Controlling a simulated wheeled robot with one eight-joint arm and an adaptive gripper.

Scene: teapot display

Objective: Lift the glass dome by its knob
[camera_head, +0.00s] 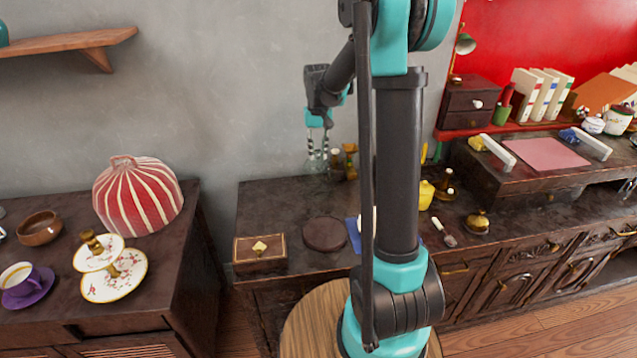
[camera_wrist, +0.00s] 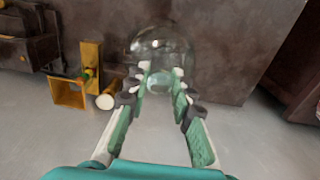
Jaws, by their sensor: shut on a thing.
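The clear glass dome (camera_wrist: 162,48) shows in the wrist view over the dark cabinet top, with its pale round knob (camera_wrist: 160,82) toward me. My gripper (camera_wrist: 161,72) has its fingertips on either side of the knob and is shut on it. In the head view my gripper (camera_head: 318,149) points down at the back of the middle cabinet, near the wall. The dome (camera_head: 316,167) is a faint outline just below the fingers there. Whether its rim touches the cabinet top I cannot tell.
A brown bottle (camera_head: 336,163) and a gold-coloured stand (camera_head: 350,160) are close to the dome's right. A dark round disc (camera_head: 325,234) and a wooden box (camera_head: 259,253) lie nearer the front. The grey wall (camera_head: 230,90) is close behind. Cabinet top left of the dome is clear.

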